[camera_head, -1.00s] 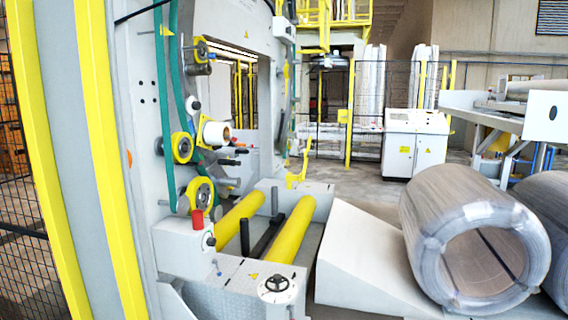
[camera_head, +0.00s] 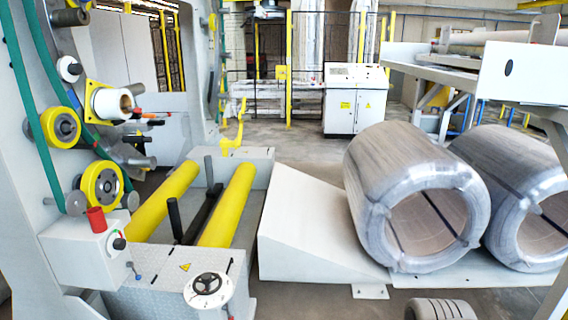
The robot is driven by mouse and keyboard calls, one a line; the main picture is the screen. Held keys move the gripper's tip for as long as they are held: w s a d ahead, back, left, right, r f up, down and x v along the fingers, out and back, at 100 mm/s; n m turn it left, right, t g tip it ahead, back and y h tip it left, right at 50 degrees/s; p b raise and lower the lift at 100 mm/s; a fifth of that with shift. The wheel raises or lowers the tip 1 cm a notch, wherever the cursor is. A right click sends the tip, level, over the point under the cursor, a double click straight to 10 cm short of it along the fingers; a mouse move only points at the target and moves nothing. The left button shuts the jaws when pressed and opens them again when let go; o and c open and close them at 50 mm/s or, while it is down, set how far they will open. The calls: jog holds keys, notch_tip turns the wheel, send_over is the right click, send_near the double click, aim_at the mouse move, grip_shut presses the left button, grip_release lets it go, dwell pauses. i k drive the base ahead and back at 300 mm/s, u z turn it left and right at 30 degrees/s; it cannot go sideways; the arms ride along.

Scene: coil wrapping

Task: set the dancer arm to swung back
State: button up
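The wrapping machine's ring side (camera_head: 20,180) stands at the left, with green belts and yellow-rimmed rollers. A white film roll (camera_head: 112,103) sits on a yellow-edged mount. Dark rods with red and orange parts (camera_head: 145,118) stick out to the right of the roll. A dark cylinder (camera_head: 130,155) shows below them. I cannot tell for certain which of these is the dancer arm, or its swing position. My gripper is not in view.
Two yellow rollers (camera_head: 228,205) lie in the machine bed, with a handwheel (camera_head: 208,288) in front.

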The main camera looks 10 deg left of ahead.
aim_at(125, 138)
jog(key=i, duration=3.25)
jog(key=u, duration=4.15)
jog(key=i, duration=0.5)
